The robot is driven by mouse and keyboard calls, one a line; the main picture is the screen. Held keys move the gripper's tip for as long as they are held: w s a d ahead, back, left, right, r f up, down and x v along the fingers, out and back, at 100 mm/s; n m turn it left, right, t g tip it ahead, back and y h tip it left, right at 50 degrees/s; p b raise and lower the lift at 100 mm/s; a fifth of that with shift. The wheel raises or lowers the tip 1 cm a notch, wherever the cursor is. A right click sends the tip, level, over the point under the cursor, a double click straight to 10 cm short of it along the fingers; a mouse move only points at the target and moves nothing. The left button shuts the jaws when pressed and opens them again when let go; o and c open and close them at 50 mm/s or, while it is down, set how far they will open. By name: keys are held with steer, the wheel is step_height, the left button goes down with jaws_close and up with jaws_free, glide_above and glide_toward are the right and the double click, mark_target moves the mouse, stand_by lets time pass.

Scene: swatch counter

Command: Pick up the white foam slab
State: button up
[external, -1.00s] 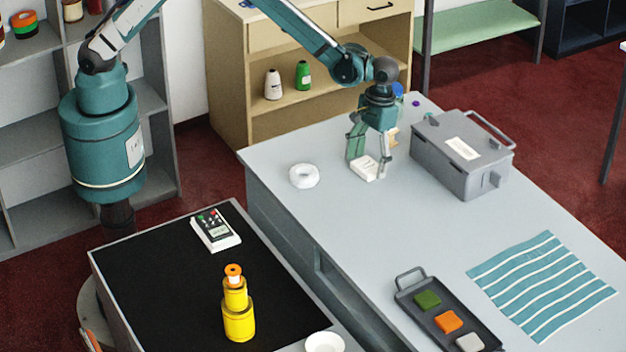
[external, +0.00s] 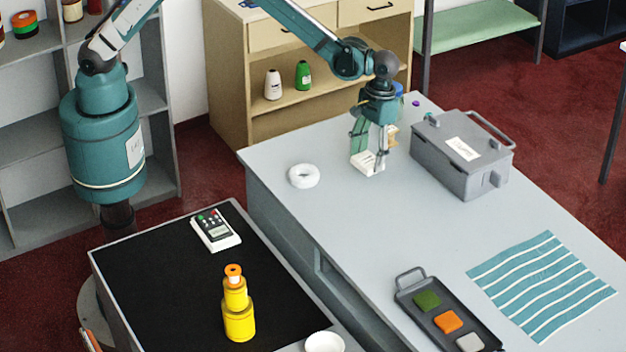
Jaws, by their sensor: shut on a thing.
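The white foam slab (external: 367,168) is at the far part of the grey counter, between the fingertips of my gripper (external: 369,160). My gripper points down and is shut on the slab, with one finger on each side. The fingers hide part of the slab. I cannot tell clearly whether its underside is clear of the counter.
A grey lidded box (external: 462,160) stands close to the right of my gripper. A white ring (external: 304,176) lies to its left. A tan object (external: 392,134) is partly hidden behind it. A tray (external: 412,288) with coloured pieces and a striped cloth (external: 541,283) lie nearer the front.

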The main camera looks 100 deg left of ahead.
mark_target(368, 159)
steer(key=shift+r, duration=4)
